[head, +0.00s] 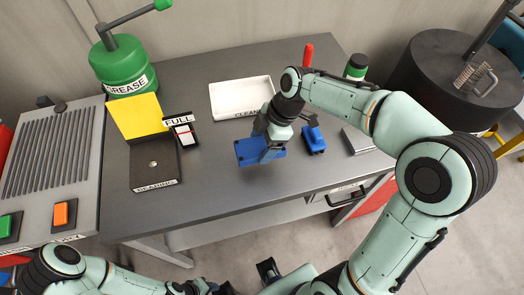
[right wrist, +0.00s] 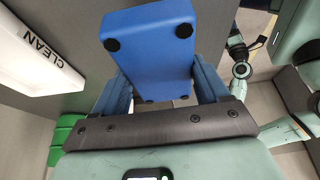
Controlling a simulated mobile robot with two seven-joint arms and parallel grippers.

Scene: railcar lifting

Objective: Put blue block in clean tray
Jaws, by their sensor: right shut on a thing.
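The blue block (head: 246,152) is in my right gripper (head: 264,150), held over the table in front of the clean tray. In the right wrist view the block (right wrist: 150,45) shows a flat face with black round feet between the two blue fingers of my right gripper (right wrist: 165,85). The white clean tray (head: 238,94) lies on the table behind the block, is empty where I see it, and has a CLEAN label on its front. It also shows at the left of the right wrist view (right wrist: 30,72). My left arm is at the bottom left; its gripper's jaws are unclear.
A small blue object with black parts (head: 314,140) stands right of my right gripper. A black bearing plate with a yellow panel (head: 137,115), a FULL indicator (head: 182,131) and a green grease can (head: 122,65) are to the left. A red handle (head: 308,54) rises behind.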

